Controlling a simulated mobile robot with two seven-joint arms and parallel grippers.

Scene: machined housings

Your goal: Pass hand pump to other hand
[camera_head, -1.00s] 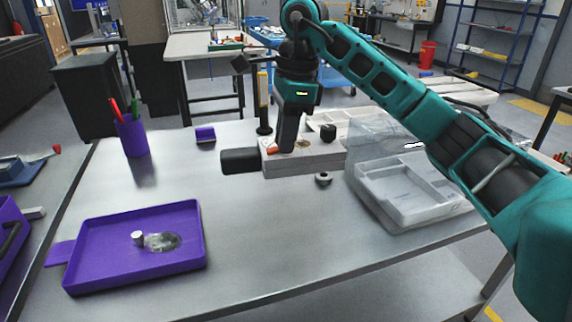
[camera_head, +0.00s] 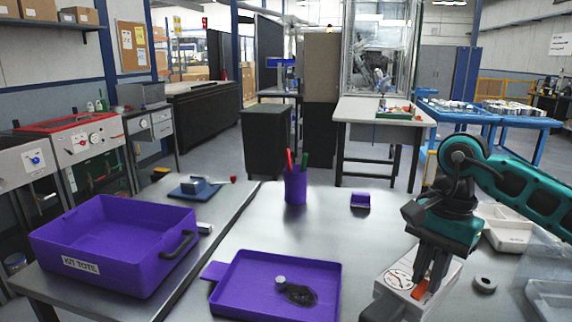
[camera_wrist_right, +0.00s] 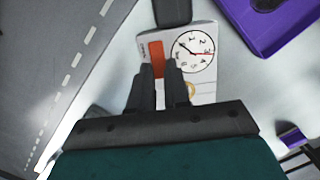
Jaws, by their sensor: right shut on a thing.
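The hand pump (camera_head: 446,272) is a pale block with a round dial and an orange part on its face. A dark handle (camera_head: 382,306) sticks out at its lower left in the head view. My right gripper (camera_head: 428,284) is shut on the hand pump, pointing down at it, and holds it at the right of the table. In the right wrist view the pump (camera_wrist_right: 205,87) lies between and beyond the dark fingers (camera_wrist_right: 164,95), its dial facing the camera. My left gripper does not show in either view.
A purple tray (camera_head: 226,303) with small items lies on the table's front. A purple pen cup (camera_head: 296,188) and small purple block (camera_head: 360,200) stand behind. A purple kit tote (camera_head: 110,266) is at left. A dark ring (camera_head: 485,285) and pale trays are at right.

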